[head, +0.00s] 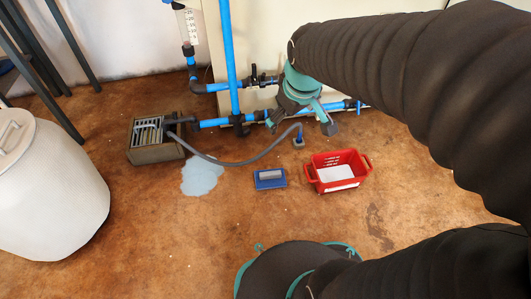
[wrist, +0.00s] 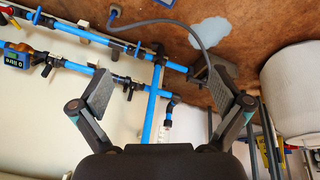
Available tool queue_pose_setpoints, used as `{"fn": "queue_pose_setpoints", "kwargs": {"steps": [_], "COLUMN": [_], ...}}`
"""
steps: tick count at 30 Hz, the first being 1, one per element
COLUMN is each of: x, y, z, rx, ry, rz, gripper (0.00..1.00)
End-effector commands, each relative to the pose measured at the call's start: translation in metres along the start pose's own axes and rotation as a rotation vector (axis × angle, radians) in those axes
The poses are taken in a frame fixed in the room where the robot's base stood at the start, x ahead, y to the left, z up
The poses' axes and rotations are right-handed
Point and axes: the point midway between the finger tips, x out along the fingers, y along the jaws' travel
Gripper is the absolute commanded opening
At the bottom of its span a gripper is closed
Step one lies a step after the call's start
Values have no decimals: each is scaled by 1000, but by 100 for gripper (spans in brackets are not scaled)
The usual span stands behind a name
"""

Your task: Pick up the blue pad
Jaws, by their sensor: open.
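The blue pad (head: 270,183) lies flat on the brown floor in the head view, with a grey handle-like block on top. It is left of the red basket and right of a pale puddle. My gripper (head: 301,122) is open and empty in the head view, above and beyond the pad, in front of the blue pipes. In the wrist view my gripper (wrist: 160,85) has its two fingers spread wide, with pipes behind them. The pad does not show in the wrist view.
A red basket (head: 354,182) with something white inside stands right of the pad. A grated drain box (head: 148,151), a grey hose (head: 225,162), a puddle (head: 201,176) and a large white drum (head: 40,195) are to the left. Floor in front of the pad is clear.

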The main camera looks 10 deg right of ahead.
Motion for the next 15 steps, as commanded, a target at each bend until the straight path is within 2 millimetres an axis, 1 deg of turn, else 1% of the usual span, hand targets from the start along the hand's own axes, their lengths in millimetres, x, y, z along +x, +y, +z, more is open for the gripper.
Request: {"fn": "queue_pose_setpoints", "kwargs": {"steps": [1,3,5,7,11,12,14,15], "x": [13,31,48,70,112,126,148,163], "y": [5,10,14,19,25,26,28,29], "z": [-10,-23,-33,-44,-60,-64,-69,-71], "rx": [-42,-108,-166,-233,-357,-395,-452,-490], "ry": [-20,-39,-54,-71,-102,-111,-123,-132], "rz": [-10,-21,-31,-44,-72,-82,-96,-107], "gripper": [100,100,100,100,100,100,100,100]}}
